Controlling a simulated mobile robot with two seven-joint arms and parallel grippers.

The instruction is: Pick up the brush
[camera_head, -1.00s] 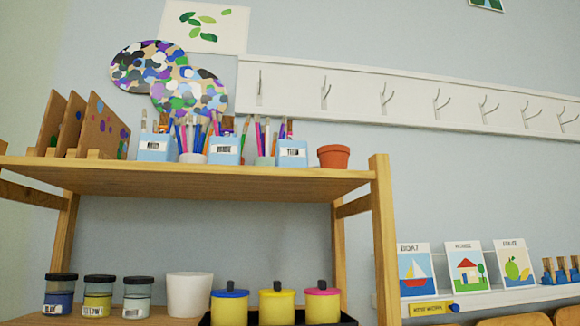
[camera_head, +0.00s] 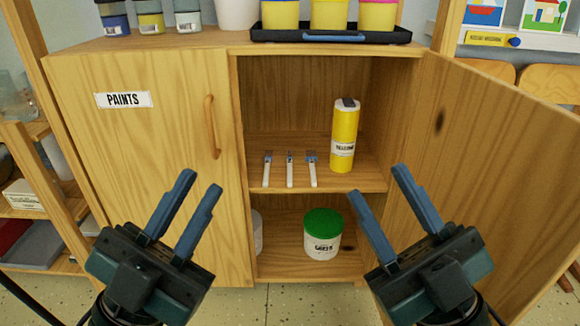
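Three small implements with white handles and bluish heads, which look like brushes, lie side by side on the cabinet's inner shelf: a left one (camera_head: 266,172), a middle one (camera_head: 290,172) and a right one (camera_head: 312,172). Their heads point to the back. I cannot tell which brush is meant. A thin blue piece (camera_head: 334,37) also shows at the front of the black tray; I cannot tell what it is. My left gripper (camera_head: 201,180) is open and empty before the closed door. My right gripper (camera_head: 378,181) is open and empty, right of the implements and nearer to me.
A yellow cylinder (camera_head: 344,140) stands right of the implements. A white tub with a green lid (camera_head: 323,236) stands below. The right cabinet door (camera_head: 500,170) is open; the left door (camera_head: 150,190), labelled PAINTS, is closed. The black tray (camera_head: 270,35) holds yellow pots above.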

